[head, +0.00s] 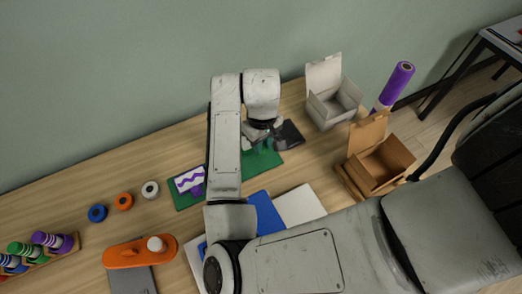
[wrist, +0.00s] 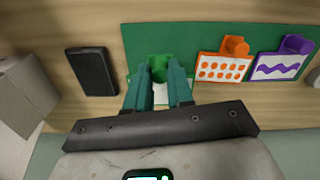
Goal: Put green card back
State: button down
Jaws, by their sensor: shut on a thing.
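My gripper (wrist: 160,78) is shut on the green card (wrist: 160,94), of which only a pale strip shows between the fingers. Its face and pattern are hidden. The fingertips are at the green holder (wrist: 157,63) on the green board (wrist: 200,40); I cannot tell whether the card touches the holder. In the head view my gripper (head: 262,140) is over the right end of the board (head: 265,160), and the card cannot be made out. To the right in the wrist view, an orange-dotted card (wrist: 218,70) and a purple zigzag card (wrist: 277,67) stand at their holders.
A black flat thing (wrist: 92,70) lies beside the board. A white open box (head: 333,108) and a brown open box (head: 380,165) stand to the right. Tape rolls (head: 123,202) and an orange tool (head: 140,252) lie left. A blue sheet (head: 265,212) lies in front.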

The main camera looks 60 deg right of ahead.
jog(key=shift+f, duration=2.25)
jog(key=shift+f, duration=0.1)
jog(key=c, duration=1)
grip_release()
notch_tip(320, 180, up, 12)
jog(key=shift+r+p, duration=0.1)
jog(key=shift+p, duration=0.25)
